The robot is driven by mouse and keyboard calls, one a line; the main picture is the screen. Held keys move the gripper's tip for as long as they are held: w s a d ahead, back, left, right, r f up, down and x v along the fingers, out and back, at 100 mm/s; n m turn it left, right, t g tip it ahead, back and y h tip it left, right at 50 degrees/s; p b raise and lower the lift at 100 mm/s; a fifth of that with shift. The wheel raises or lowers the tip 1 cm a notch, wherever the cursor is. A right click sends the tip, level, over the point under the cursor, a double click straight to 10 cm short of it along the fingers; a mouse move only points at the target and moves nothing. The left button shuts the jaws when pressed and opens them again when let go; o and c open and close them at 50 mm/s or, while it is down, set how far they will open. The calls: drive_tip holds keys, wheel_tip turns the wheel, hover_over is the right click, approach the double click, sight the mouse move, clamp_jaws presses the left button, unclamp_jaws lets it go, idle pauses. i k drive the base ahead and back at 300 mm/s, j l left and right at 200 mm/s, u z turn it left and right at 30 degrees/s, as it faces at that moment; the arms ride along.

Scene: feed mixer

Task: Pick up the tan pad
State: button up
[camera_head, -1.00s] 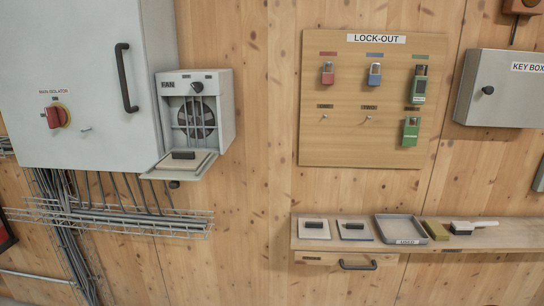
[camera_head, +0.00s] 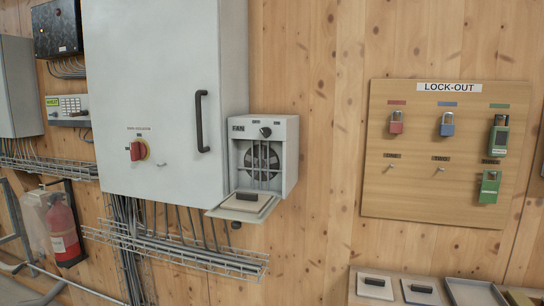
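A pale tan pad (camera_head: 249,204) with a black block handle lies on the lowered flap of the fan box (camera_head: 264,155). On the shelf at the bottom right lie two more flat pads with black handles. The left shelf pad (camera_head: 363,290) is pale with a tannish edge, and the right shelf pad (camera_head: 410,298) is pale with a bluish edge. Which of these is the tan pad of the task I cannot tell for sure. My gripper is not in view.
The grey isolator cabinet (camera_head: 170,80) adjoins the fan box. The wire cable tray (camera_head: 170,250) runs below. The lock-out board (camera_head: 405,190) with padlocks hangs on the right. A grey tray (camera_head: 474,288) is partly cut off. A fire extinguisher (camera_head: 63,230) stands at left.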

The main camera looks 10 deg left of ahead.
sight(244, 202)
drive_tip(key=u, duration=0.75)
